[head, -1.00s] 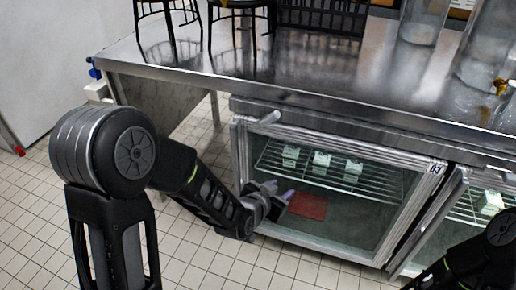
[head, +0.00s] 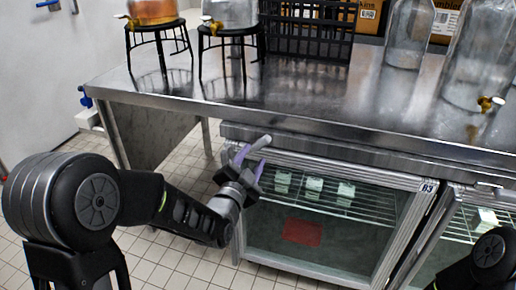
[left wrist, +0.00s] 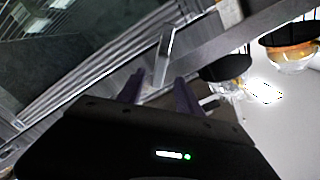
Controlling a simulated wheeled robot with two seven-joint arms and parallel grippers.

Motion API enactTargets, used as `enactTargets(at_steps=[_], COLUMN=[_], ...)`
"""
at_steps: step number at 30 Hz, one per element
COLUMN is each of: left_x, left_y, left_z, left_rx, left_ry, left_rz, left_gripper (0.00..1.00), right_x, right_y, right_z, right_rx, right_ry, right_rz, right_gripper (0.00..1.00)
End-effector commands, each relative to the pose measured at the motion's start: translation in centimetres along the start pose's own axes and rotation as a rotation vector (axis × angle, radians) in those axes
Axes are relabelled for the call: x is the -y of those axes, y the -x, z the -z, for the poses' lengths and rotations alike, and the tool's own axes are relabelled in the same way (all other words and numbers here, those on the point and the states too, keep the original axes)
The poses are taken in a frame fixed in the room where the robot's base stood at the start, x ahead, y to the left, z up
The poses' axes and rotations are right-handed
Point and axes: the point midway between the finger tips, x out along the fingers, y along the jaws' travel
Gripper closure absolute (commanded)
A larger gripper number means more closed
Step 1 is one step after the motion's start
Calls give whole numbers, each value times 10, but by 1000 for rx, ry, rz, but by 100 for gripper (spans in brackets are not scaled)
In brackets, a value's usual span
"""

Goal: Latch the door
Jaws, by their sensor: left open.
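A grey latch lever (head: 257,145) sticks out at the door's upper left corner, below the counter. It also shows in the left wrist view (left wrist: 163,55), just beyond the fingertips. My left gripper (head: 251,160) is open, its purple fingers close to the lever. I cannot tell whether they touch it. My right gripper is out of view.
The steel counter (head: 330,100) overhangs the door. Dispensers on black stands (head: 160,45), a black crate (head: 310,30) and glass jars (head: 408,35) stand on it. A second glass door (head: 450,235) is at the right. Open tiled floor (head: 165,262) lies at lower left.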

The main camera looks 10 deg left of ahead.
Motion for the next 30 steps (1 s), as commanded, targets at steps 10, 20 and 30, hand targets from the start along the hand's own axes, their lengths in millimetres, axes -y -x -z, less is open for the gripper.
enactTargets(at_steps=[10, 20, 30], left_x=[-1, 0, 0], left_y=[-48, -53, -53], left_z=[0, 0, 0], left_rx=[0, 0, 0], left_ry=[-1, 0, 0], left_rz=[-1, 0, -1], left_gripper=[58, 58, 85], right_x=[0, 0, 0], right_y=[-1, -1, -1], right_z=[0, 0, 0], right_rx=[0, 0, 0], right_ry=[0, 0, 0], right_rz=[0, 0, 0], right_gripper=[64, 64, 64])
